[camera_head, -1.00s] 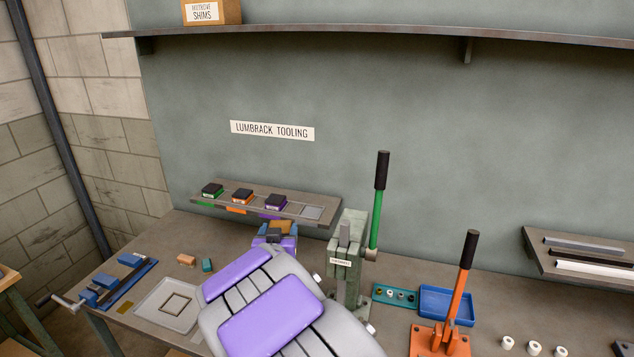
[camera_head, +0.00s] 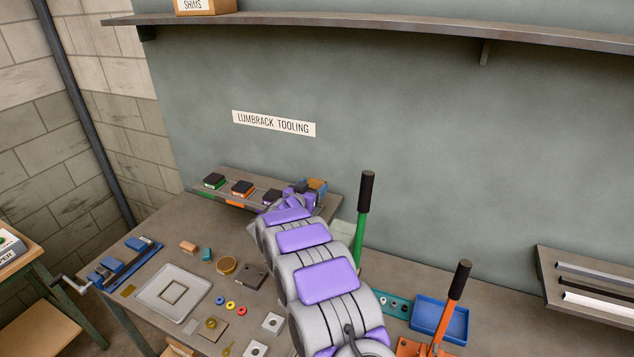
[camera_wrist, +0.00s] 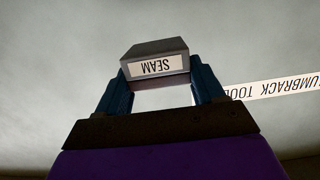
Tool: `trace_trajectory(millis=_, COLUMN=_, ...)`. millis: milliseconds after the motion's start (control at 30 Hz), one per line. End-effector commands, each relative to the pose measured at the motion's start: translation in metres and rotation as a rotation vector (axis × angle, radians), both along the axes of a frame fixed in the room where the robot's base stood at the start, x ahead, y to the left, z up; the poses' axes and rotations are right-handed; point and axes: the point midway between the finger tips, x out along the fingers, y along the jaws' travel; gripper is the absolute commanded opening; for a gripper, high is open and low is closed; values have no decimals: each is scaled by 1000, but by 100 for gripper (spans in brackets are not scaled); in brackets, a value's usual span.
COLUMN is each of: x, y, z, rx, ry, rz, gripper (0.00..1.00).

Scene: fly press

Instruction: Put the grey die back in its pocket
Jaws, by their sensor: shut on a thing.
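The grey die (camera_wrist: 154,50), with a white label reading SEAM, is between the blue fingers of my gripper (camera_wrist: 158,78) in the wrist view. My gripper is shut on it. The label appears upside down there. In the head view my gripper (camera_head: 314,186) is at the right end of the tooling rack (camera_head: 228,199), and my arm hides much of that end. I cannot make out the die in the head view. The end pocket is hidden behind my gripper, so I cannot tell whether the die touches the rack.
Three dies stand on the rack: green (camera_head: 214,181), orange (camera_head: 242,188) and purple (camera_head: 271,196), the last close to my arm. A green-handled press (camera_head: 364,215) stands to the right. The LUMBRACK TOOLING sign (camera_head: 273,123) is on the wall above.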

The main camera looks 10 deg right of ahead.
Motion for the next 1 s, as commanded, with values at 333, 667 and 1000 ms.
trace_trajectory(millis=333, x=2, y=7, z=-11, rx=-5, ry=-4, rz=-1, gripper=4)
trace_trajectory(millis=667, x=2, y=-11, z=-34, rx=11, ry=-4, rz=-1, gripper=4)
trace_trajectory(millis=1000, x=2, y=9, z=-57, rx=-6, ry=-3, rz=1, gripper=4)
